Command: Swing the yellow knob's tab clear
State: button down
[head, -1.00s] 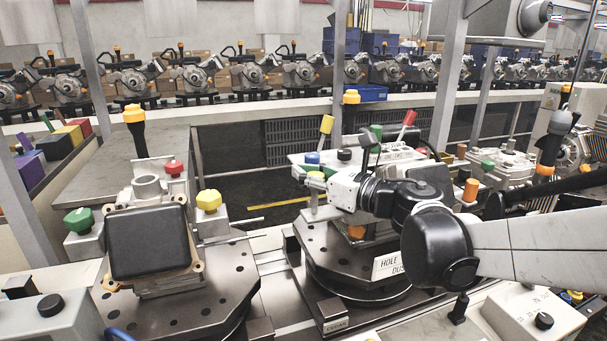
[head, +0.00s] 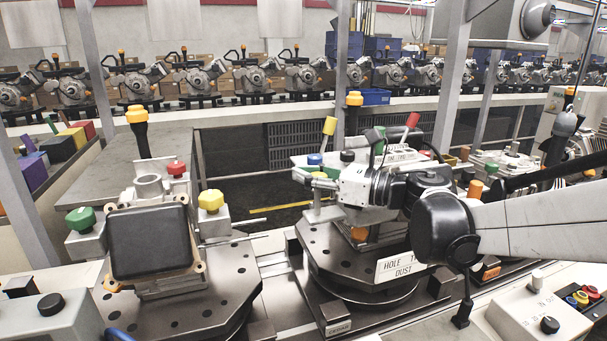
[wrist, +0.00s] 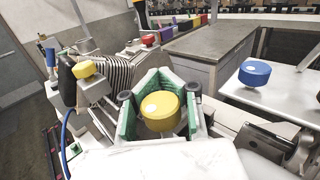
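A round yellow knob (wrist: 162,111) with a pale spot on top sits between the two green-padded fingers of my gripper (wrist: 164,106) in the wrist view. The fingers are apart, one on each side of the knob, with a narrow gap seeming to show beside it. Contact is hard to judge. In the head view my gripper (head: 318,181) reaches left over the right-hand fixture, and it largely hides that knob. The knob's tab cannot be made out. A blue round knob (wrist: 255,72) stands to the right in the wrist view; it also shows behind my gripper in the head view (head: 315,159).
A yellow-tipped lever (head: 329,126) and a red-tipped lever (head: 412,120) rise behind my gripper. A lobed yellow knob (head: 211,200) stands on the left fixture.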

jog(key=c, duration=1.6)
grip_release()
jog(key=shift+d, duration=0.1)
jog(key=v, duration=1.2)
jog(key=shift+r, duration=0.1)
